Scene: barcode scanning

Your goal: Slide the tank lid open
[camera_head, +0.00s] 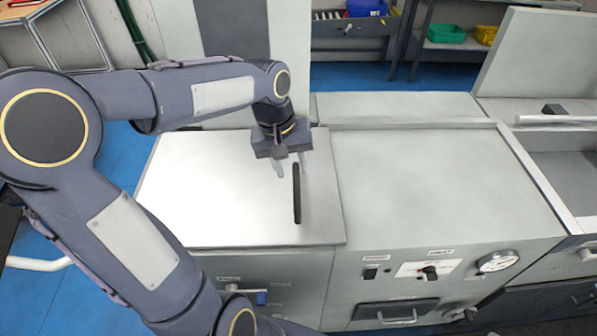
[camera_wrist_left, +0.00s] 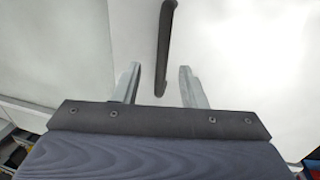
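The tank lid (camera_head: 215,190) is a flat, pale, shiny panel on top of the left cabinet. A long black bar handle (camera_head: 297,200) stands near its right edge; in the left wrist view the handle (camera_wrist_left: 164,40) runs up and away from me. My left gripper (camera_head: 290,167) is open and empty over the far end of the handle. In the left wrist view, the near end of the handle shows between the two fingers (camera_wrist_left: 159,72), with a gap on each side. I cannot tell how high the fingers are above the lid. My right gripper is not in view.
A flat pale counter (camera_head: 430,180) adjoins the lid on the right, with switches and a gauge (camera_head: 497,261) on its front. A sink-like basin with a raised cover (camera_head: 540,60) is farther right. Shelves with green (camera_head: 446,34) and yellow bins stand behind.

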